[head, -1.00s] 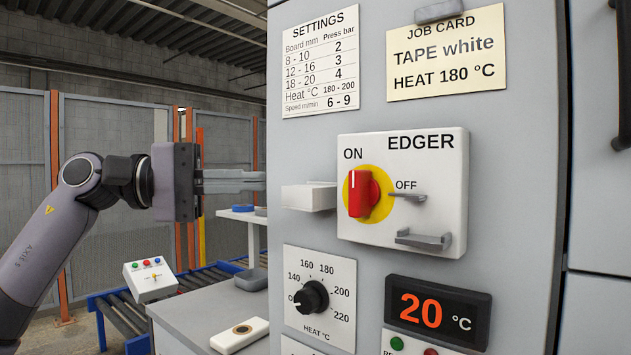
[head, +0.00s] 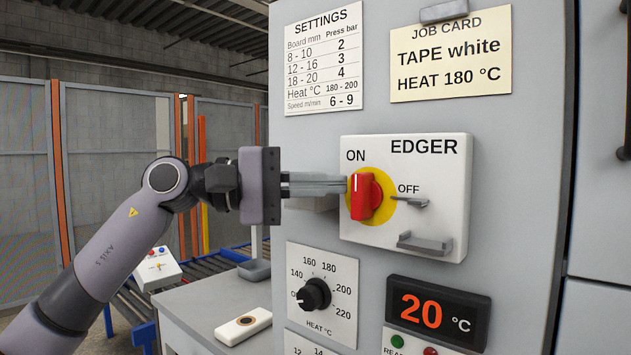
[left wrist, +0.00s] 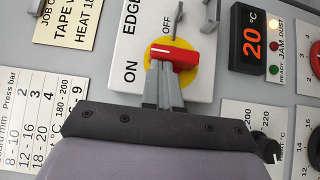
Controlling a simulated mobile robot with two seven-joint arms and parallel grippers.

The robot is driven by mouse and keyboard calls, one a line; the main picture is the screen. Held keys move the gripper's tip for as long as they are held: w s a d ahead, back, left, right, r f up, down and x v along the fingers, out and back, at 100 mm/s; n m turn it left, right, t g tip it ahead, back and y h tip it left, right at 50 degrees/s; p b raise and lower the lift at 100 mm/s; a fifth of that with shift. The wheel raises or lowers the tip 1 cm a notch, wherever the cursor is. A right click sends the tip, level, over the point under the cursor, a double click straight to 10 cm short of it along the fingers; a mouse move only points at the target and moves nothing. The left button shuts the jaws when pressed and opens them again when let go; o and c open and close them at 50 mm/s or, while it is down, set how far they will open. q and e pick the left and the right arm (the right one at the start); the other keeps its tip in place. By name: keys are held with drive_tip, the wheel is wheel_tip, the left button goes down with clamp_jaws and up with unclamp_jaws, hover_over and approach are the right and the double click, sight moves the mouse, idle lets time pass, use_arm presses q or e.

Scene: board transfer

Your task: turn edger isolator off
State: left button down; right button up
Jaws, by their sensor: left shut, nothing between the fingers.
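The EDGER isolator is a white box (head: 440,200) with a red rotary handle (head: 364,196) on a yellow disc (head: 383,208). The handle stands upright with its white mark at the top, towards ON. OFF is printed to its right, beside a small grey lug. My left gripper (head: 346,186) is shut and empty, its fingertips at the left side of the handle. In the left wrist view the fingertips (left wrist: 164,66) are right by the red handle (left wrist: 174,54); I cannot tell whether they touch. My right gripper is not in view.
Below are the heat knob (head: 314,294) and the display (head: 437,312) showing 20 °C. A grey bracket (head: 425,242) sticks out at the isolator's lower edge. Free room lies left of the panel.

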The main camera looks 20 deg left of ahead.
use_arm(q)
drive_tip(key=shift+s+d+r+m+g+y+p, duration=0.15)
drive_tip(key=shift+r+m+g+y+p, duration=0.25)
drive_tip(key=shift+m+y+p, duration=0.35)
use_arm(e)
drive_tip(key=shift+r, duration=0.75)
use_arm(q)
drive_tip(key=shift+d+r+m+y, duration=0.1)
drive_tip(key=shift+r+m+y, duration=0.15)
drive_tip(key=shift+m+y, duration=0.1)
drive_tip(key=shift+s+d+r+p, duration=0.1)
drive_tip(key=shift+d+r+p, duration=0.05)
drive_tip(key=shift+d+p, duration=0.15)
drive_tip(key=shift+s+d+r, duration=0.15)
drive_tip(key=shift+d+r, duration=0.15)
drive_tip(key=shift+s+d+r, duration=0.2)
drive_tip(key=shift+s+d, duration=0.1)
drive_tip(key=shift+d, duration=0.4)
drive_tip(key=shift+s+d, duration=0.2)
drive_tip(key=shift+d, duration=0.35)
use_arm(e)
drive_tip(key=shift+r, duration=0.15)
